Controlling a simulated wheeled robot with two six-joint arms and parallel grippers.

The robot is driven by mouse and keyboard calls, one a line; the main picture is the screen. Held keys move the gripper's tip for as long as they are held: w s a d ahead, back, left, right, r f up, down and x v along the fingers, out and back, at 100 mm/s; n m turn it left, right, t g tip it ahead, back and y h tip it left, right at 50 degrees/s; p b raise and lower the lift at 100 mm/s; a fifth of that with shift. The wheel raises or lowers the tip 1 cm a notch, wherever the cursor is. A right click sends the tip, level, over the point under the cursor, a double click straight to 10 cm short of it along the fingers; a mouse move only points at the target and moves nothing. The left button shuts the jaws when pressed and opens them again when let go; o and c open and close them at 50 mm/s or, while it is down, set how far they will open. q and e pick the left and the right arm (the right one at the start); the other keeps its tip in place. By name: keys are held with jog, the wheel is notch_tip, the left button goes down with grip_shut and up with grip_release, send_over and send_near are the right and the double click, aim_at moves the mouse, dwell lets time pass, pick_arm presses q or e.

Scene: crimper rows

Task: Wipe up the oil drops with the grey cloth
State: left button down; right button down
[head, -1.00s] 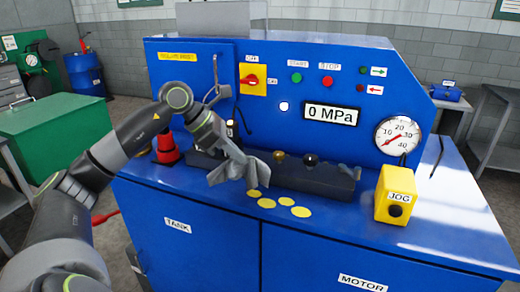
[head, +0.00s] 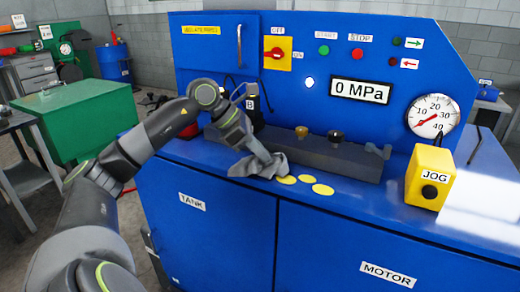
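My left gripper (head: 262,156) is shut on the grey cloth (head: 247,168), which is bunched at its fingertips and touches or nearly touches the blue top of the machine. Three yellow oil drops show on that top just right of the cloth: a near-left drop (head: 286,180), a middle drop (head: 307,179) and a right drop (head: 323,190). The cloth's right end is close beside the near-left drop. Whatever lies under the cloth is hidden. My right gripper is out of view.
A dark valve block (head: 300,150) with knobs stands behind the drops. A yellow JOG box (head: 430,178) stands to the right, below a pressure gauge (head: 434,116). The blue top (head: 375,205) between the drops and the JOG box is clear.

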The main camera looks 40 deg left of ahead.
pick_arm(q)
jog(key=c, duration=2)
grip_release()
jog(key=o, duration=1.4)
jog(key=shift+f+b, duration=1.05)
jog(key=shift+f, duration=0.2)
jog(key=shift+r, duration=0.15)
jog(key=shift+c, duration=0.5)
grip_shut()
